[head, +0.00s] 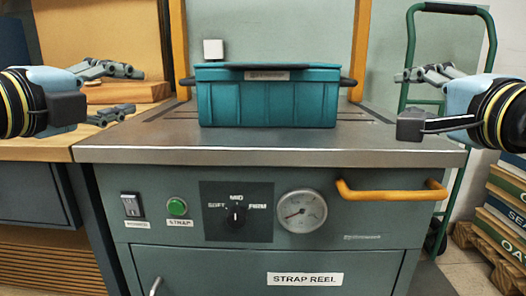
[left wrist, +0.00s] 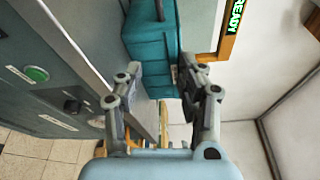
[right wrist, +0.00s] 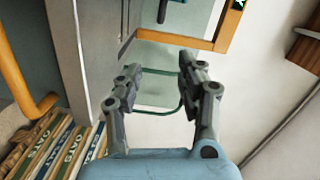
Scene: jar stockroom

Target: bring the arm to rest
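My left gripper (head: 140,90) is at the left of the head view, left of the teal bin. Its fingers are apart with nothing between them; they also show spread in the left wrist view (left wrist: 162,80). My right gripper (head: 402,98) is at the right, apart from the bin. Its fingers are spread and empty in the right wrist view (right wrist: 160,75). The teal bin (head: 266,106) stands upright on the steel top (head: 270,148) of the strapping machine, with dark handles at its ends. Neither gripper touches it.
An orange rail (head: 391,192) sticks out from the machine's front right.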

